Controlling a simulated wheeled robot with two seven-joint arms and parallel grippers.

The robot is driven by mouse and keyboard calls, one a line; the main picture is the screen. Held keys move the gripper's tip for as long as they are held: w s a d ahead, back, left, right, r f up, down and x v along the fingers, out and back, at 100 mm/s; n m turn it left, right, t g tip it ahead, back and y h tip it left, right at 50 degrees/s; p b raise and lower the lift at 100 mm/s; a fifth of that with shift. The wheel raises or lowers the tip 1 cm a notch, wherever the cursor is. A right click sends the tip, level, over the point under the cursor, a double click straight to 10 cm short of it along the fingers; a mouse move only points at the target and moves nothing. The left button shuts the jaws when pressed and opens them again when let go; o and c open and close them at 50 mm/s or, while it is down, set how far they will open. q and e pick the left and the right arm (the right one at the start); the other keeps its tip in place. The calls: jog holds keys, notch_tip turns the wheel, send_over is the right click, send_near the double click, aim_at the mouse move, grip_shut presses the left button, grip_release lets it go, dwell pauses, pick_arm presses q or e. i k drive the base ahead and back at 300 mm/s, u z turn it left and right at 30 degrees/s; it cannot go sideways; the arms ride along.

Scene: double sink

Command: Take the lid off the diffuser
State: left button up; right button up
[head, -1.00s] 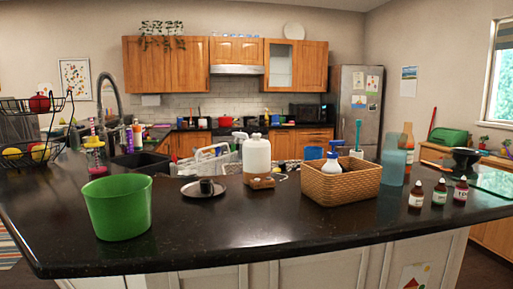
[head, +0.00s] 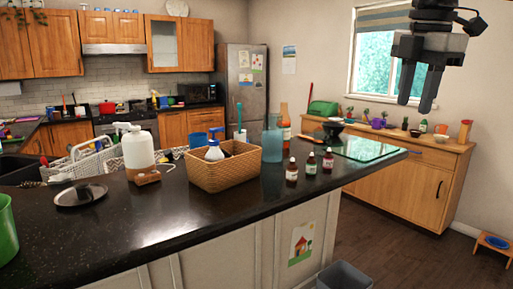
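What looks like the diffuser, a white rounded body (head: 138,148) above a brown wooden base (head: 146,177), stands upright on the dark counter (head: 200,212) left of the wicker basket. The white upper part sits directly over the base; I cannot tell where the lid's seam is. A white spout shows at its top left, and I cannot tell whether it belongs to it. My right gripper (head: 416,94) hangs at the upper right, fingers downward and apart, empty, far from the diffuser. My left gripper is not in view.
The wicker basket (head: 222,172) holds a spray bottle. Small dropper bottles (head: 310,164) and a teal translucent container (head: 272,146) stand to its right. A metal plate (head: 80,195) and green bucket (head: 6,232) are at left. The counter's front is clear. A bin (head: 345,276) stands on the floor.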

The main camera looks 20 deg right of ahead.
aim_at(137, 139)
jog(key=z, duration=0.4)
jog(key=i, duration=1.2)
jog(key=u, duration=2.35)
